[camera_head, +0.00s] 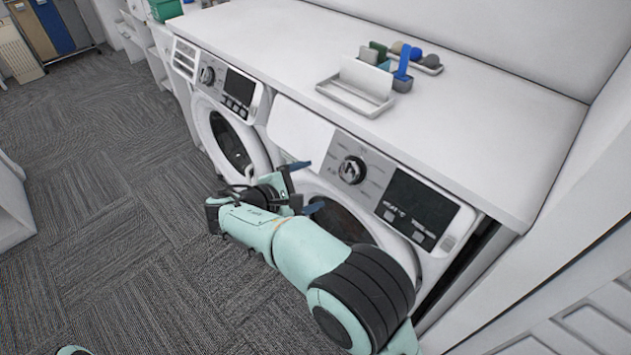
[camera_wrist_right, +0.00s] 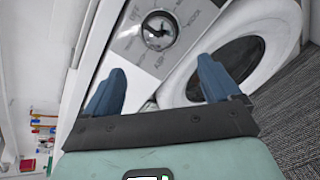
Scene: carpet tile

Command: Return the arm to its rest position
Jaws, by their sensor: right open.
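My right arm, pale green with black joints, reaches in from the bottom right of the head view. Its gripper (camera_head: 303,187) is in front of the right washing machine (camera_head: 388,168), near the upper left of its round door. The two blue fingers are apart with nothing between them. In the right wrist view the gripper (camera_wrist_right: 160,92) is open and empty, facing a control knob (camera_wrist_right: 159,30) and a round door (camera_wrist_right: 284,25). I cannot tell whether a finger touches the machine. My left gripper is not seen; a small pale green part (camera_head: 72,350) shows at the bottom left.
A second washing machine (camera_head: 221,140) stands to the left. The white counter (camera_head: 262,38) above holds a white tray (camera_head: 345,97), a blue item (camera_head: 403,65) and a dish of brushes (camera_head: 430,68). Grey carpet (camera_head: 110,210) at left is clear. A white wall bounds the right.

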